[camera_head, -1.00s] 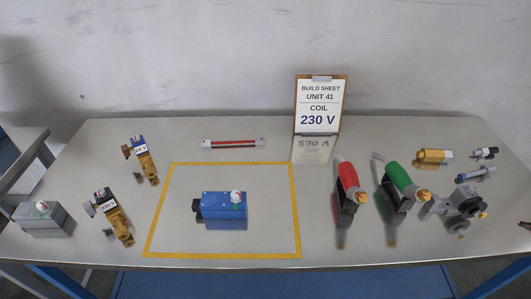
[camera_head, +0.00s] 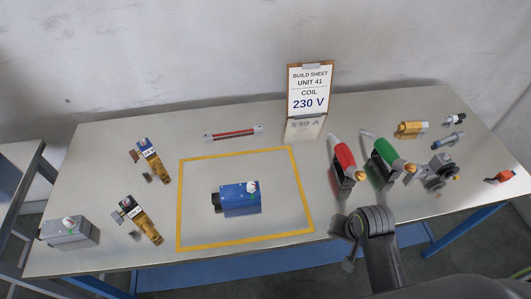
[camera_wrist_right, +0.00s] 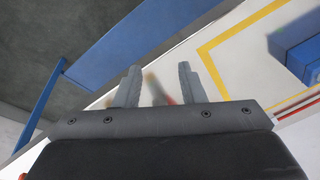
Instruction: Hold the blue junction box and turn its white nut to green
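The blue junction box (camera_head: 240,203) lies inside the yellow taped outline in the head view, with a black part at its left end. Its white nut (camera_head: 251,187) is on top, near the right end; a small green mark shows beside it, but the nut's exact setting is too small to read. The box (camera_wrist_right: 299,52) also shows, cut off, at the right edge of the right wrist view. My right gripper (camera_wrist_right: 158,88) is open, its two fingers apart with nothing held between them, and away from the box. My left gripper is not in view.
Red (camera_head: 343,153) and green (camera_head: 386,151) handled tools stand right of the outline. The build sheet (camera_head: 308,90) reads 230 V. The table around the blue box is clear.

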